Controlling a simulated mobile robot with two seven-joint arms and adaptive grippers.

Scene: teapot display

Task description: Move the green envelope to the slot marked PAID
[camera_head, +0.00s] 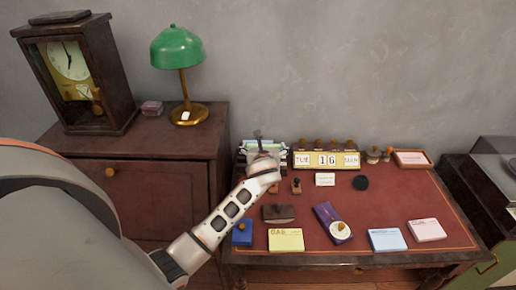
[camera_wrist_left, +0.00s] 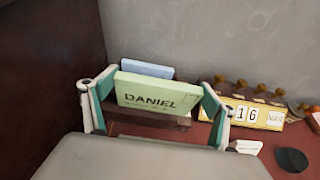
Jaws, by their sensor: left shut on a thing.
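The green envelope (camera_wrist_left: 150,92), marked DANIEL, stands upright between the two fingers of my left gripper (camera_wrist_left: 157,98) in the left wrist view. The gripper is shut on it. A pale blue envelope (camera_wrist_left: 147,69) shows behind it. A dark wooden rack (camera_wrist_left: 165,119) shows below the envelopes; I cannot tell whether the green envelope still touches it. In the head view my left gripper (camera_head: 262,152) is at the desk's back left and mostly covers the rack and envelope. I cannot read a PAID mark in either view. My right gripper is not in view.
The red-topped desk (camera_head: 385,205) holds a calendar block (camera_head: 327,160), a purple item (camera_head: 332,222), a blue box (camera_head: 241,232) and a yellow pad (camera_head: 286,239). A cabinet (camera_head: 140,160) with a green lamp (camera_head: 178,48) and clock (camera_head: 72,70) stands left.

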